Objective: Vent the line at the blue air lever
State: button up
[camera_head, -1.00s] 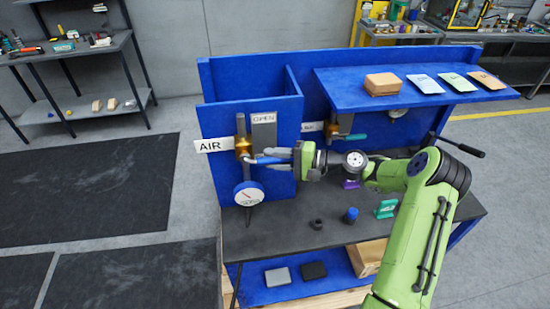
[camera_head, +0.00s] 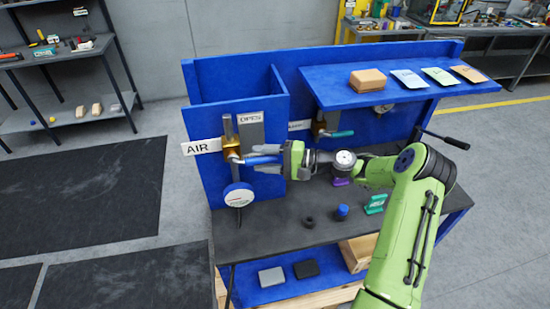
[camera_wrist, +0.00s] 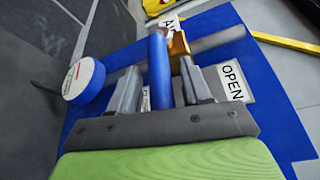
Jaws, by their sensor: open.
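The blue air lever (camera_head: 262,160) sticks out to the right from a brass valve (camera_head: 236,150) on a vertical pipe, beside the AIR sign (camera_head: 201,147). My gripper (camera_head: 268,160) is at the lever, coming from the right. In the wrist view, the blue lever (camera_wrist: 158,70) runs between the two open fingers of my gripper (camera_wrist: 160,88). I cannot tell if either finger touches it. The brass valve (camera_wrist: 178,45) is just beyond the fingertips. A round white gauge (camera_head: 237,195) hangs below the valve and shows in the wrist view (camera_wrist: 82,78).
An OPEN plate (camera_head: 251,130) is behind the valve on the blue panel (camera_head: 200,105). A second valve with a green lever (camera_head: 338,134) is to the right, under a blue shelf (camera_head: 330,95). A blue-capped part (camera_head: 342,211) and a black ring (camera_head: 309,222) stand on the bench.

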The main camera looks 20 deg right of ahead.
jog(key=v, duration=1.5)
jog(key=shift+d+b, duration=0.2)
jog(key=shift+b, duration=0.2)
jog(key=shift+s, duration=0.1)
jog(key=s+a+r+n+g+h, duration=0.1)
jog(key=s+a+n+g+h, duration=0.2)
jog(key=a+h, duration=0.3)
jog(key=s+a+r+n+g+h, duration=0.1)
jog(key=s+a+n+g+h, duration=0.15)
jog(key=a, duration=0.65)
jog(key=s+d+r+t+h, duration=0.1)
jog(key=s+h, duration=0.1)
jog(key=s, duration=0.4)
jog(key=s+d+r+n+t+h, duration=0.1)
jog(key=s+r+h, duration=0.1)
jog(key=s, duration=0.5)
jog(key=s+d+r+n+t+h+b, duration=0.1)
jog(key=s+r+h, duration=0.1)
jog(key=s, duration=0.4)
jog(key=shift+s+t+h, duration=0.35)
jog(key=shift+s+d+r+n, duration=0.1)
jog(key=shift+d+n, duration=0.05)
jog(key=shift+n, duration=0.1)
